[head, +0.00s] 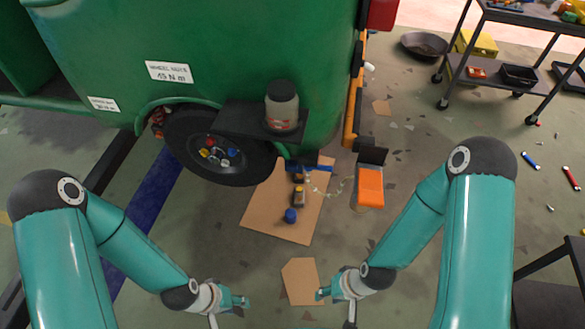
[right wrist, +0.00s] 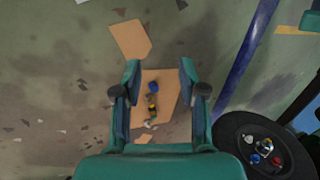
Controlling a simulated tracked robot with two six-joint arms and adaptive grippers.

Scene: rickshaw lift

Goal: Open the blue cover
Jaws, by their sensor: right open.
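The dark wheel (head: 180,160) of the green vehicle carries several small coloured covers at its hub; a blue one (head: 222,153) seems to be among them, but it is very small. A separate blue object (head: 290,216) lies on the cardboard sheet (head: 262,218) on the floor. The wheel also shows at the lower right of the right wrist view (right wrist: 233,128). My left gripper (head: 244,301) is low at the bottom centre, apart from the wheel; its opening is too small to judge. My right gripper (head: 322,294) is open and empty, apart from the wheel and cardboard.
A jar (head: 282,106) stands on a dark shelf (head: 235,122) jutting out above the wheel. An orange box (head: 370,187) stands right of the cardboard. A smaller cardboard piece (head: 301,280) lies between my grippers. A cart (head: 535,20) stands at the upper right.

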